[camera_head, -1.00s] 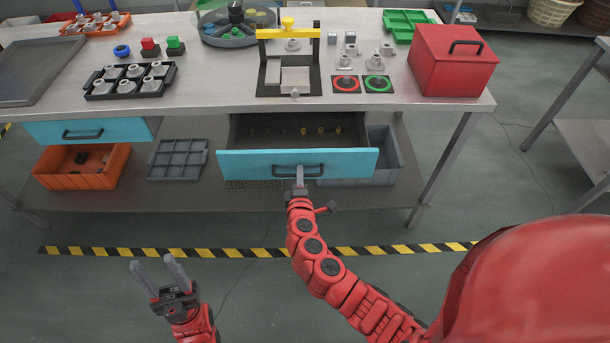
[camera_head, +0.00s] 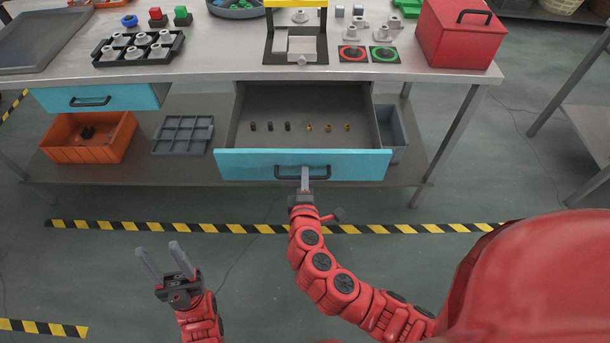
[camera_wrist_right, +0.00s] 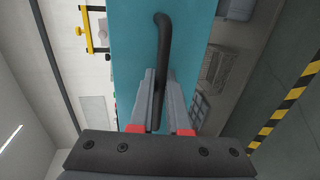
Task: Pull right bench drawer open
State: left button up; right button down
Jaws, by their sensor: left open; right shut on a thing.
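The right bench drawer (camera_head: 250,165) has a light blue front and stands well out from under the bench top, its grey inside showing. Several small dark and brass-coloured pieces (camera_head: 308,127) lie in a row in it. My right gripper (camera_head: 305,178) is shut on the drawer's dark bar handle (camera_head: 284,172). In the right wrist view the handle (camera_wrist_right: 163,45) runs between the two grey fingers (camera_wrist_right: 158,100), in front of the blue front (camera_wrist_right: 135,60). My left gripper (camera_head: 163,262) is open and empty, low on the left above the floor, apart from the bench.
The left bench drawer (camera_head: 60,99) is shut. An orange bin (camera_head: 75,150), a grey divided tray (camera_head: 183,135) and a grey bin (camera_head: 391,130) stand on the lower shelf. A red toolbox (camera_head: 455,40) sits on the bench top (camera_head: 215,60). The floor in front is clear.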

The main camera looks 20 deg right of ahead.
jog(key=c, duration=1.2)
grip_release()
jog(key=shift+o, duration=0.2)
jog(key=v, duration=1.7)
jog(key=shift+s+p, duration=0.2)
jog(key=shift+p, duration=0.1)
jog(key=shift+a, duration=0.1)
